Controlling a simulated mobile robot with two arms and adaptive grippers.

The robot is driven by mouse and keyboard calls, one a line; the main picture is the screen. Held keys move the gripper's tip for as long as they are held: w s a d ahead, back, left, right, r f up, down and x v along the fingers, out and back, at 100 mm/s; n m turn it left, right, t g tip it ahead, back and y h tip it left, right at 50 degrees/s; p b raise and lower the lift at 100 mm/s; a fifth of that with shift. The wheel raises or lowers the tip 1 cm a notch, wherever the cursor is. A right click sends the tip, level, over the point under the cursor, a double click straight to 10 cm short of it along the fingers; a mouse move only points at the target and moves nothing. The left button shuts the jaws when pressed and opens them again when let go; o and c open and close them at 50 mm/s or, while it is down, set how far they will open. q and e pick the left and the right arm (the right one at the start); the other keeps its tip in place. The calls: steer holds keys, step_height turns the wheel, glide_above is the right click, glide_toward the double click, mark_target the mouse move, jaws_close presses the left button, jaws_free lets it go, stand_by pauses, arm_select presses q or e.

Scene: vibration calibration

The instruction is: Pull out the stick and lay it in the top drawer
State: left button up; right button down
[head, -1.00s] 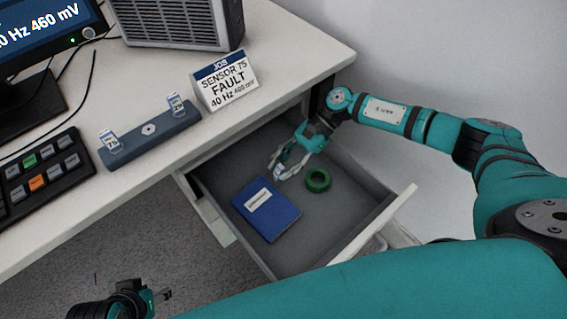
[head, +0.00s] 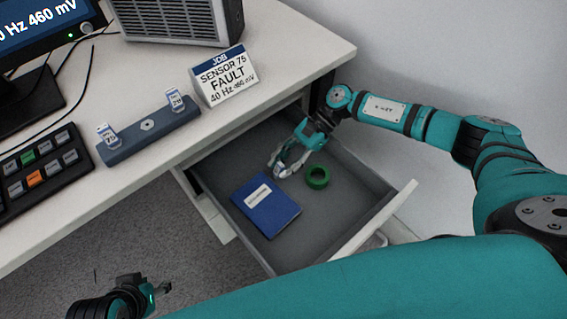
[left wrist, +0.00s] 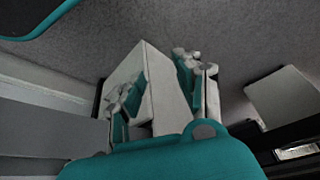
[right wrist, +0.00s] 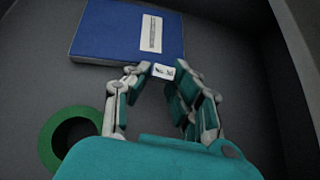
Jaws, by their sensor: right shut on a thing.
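The open top drawer (head: 345,240) has a grey inside. My right gripper (head: 279,170) reaches down into it, over the drawer floor near the far end of a blue book. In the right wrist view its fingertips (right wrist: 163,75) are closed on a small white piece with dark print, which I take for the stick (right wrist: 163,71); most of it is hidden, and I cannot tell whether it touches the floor. My left gripper (head: 150,297) is low at the lower left, away from the drawer; its fingers stand apart and empty in the left wrist view (left wrist: 157,80).
In the drawer lie the blue book (head: 266,208) and a green tape ring (head: 317,177), close to the right gripper. On the desk stand a blue-grey holder (head: 150,138) with two labelled tags, a job sign (head: 225,82), a button panel (head: 40,170), a monitor and a grey box.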

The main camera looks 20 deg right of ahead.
arm_select(q)
steer(key=shift+w+d+r+t+b, duration=0.1)
steer(key=shift+w+d+r+t, duration=0.1)
steer(key=shift+w+t, duration=0.3)
steer(key=shift+w+d+r+t+b, duration=0.15)
steer(key=shift+w+d, duration=0.1)
steer(key=shift+w, duration=0.5)
steer(key=shift+w+d+r+t+b, duration=0.1)
steer(key=shift+w+d+r+t, duration=0.1)
steer(key=shift+w+t, duration=0.3)
arm_select(e)
steer(key=shift+f, duration=0.3)
stand_by(0.5)
arm_select(q)
steer(key=shift+w+d+r+t+h, duration=0.2)
steer(key=shift+w+t, duration=0.1)
steer(key=shift+w, duration=0.3)
steer(key=shift+w+d+r+t+h, duration=0.15)
steer(key=shift+w+r+t+h, duration=0.1)
steer(key=shift+w, duration=0.35)
arm_select(e)
steer(key=shift+f, duration=0.15)
stand_by(0.3)
steer(key=c, duration=1.1)
jaws_free()
arm_select(q)
steer(key=shift+b, duration=0.3)
arm_select(e)
steer(key=shift+d, duration=0.1)
